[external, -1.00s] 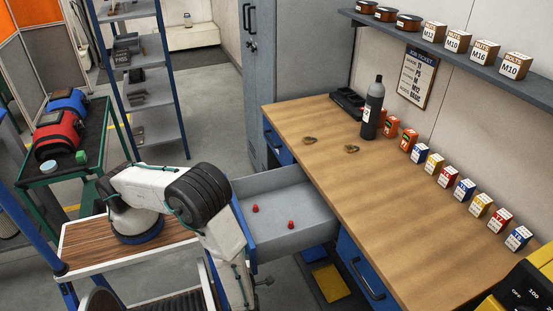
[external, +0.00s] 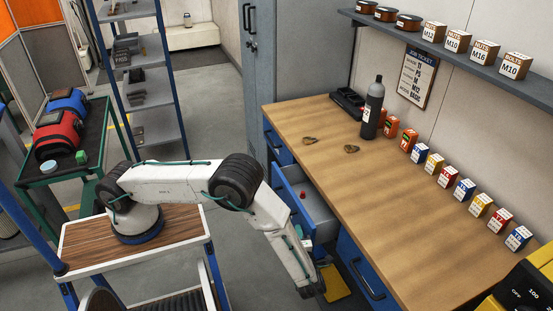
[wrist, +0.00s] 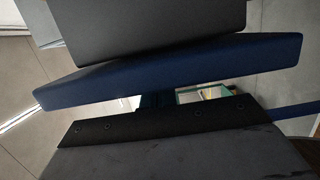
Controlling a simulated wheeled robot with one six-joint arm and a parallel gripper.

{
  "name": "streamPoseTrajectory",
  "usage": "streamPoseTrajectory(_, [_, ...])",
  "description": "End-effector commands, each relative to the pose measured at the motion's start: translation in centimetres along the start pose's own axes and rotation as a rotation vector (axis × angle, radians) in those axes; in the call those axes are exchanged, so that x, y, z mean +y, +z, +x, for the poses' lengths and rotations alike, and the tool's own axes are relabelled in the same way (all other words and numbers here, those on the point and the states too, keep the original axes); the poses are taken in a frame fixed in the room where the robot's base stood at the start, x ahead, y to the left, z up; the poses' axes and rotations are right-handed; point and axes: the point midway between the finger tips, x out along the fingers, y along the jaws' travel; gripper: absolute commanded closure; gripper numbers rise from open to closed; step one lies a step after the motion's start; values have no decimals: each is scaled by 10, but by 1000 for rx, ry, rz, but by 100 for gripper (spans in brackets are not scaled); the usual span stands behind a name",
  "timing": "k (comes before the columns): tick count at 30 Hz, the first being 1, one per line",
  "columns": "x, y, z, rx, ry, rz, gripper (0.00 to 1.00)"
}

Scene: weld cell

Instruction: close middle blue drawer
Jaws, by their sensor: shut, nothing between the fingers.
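The middle blue drawer (external: 294,208) under the workbench stands partly open, its grey inside showing. One red piece (external: 303,195) shows in it. In the wrist view its blue front (wrist: 190,68) lies across the picture, close ahead of my gripper (wrist: 155,102). My gripper is shut and empty, at or very near the drawer front; I cannot tell whether it touches. In the external view my forearm comes down in front of the drawer and hides part of its front and most of the gripper.
The wooden bench top (external: 400,215) overhangs the drawer. Another blue drawer (external: 362,270) is shut at the right, and one (external: 277,143) is at the far left. A yellow item (external: 335,283) lies low beneath. A green cart (external: 75,165) stands at the left.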

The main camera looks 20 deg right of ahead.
Motion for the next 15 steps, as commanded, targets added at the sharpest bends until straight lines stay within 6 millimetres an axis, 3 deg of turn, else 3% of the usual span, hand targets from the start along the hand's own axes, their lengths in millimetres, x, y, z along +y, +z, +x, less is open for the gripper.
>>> streamPoseTrajectory(6, [0,12,3,0,0,-1,100])
streamPoseTrajectory(15, [0,12,3,0,0,-1,100])
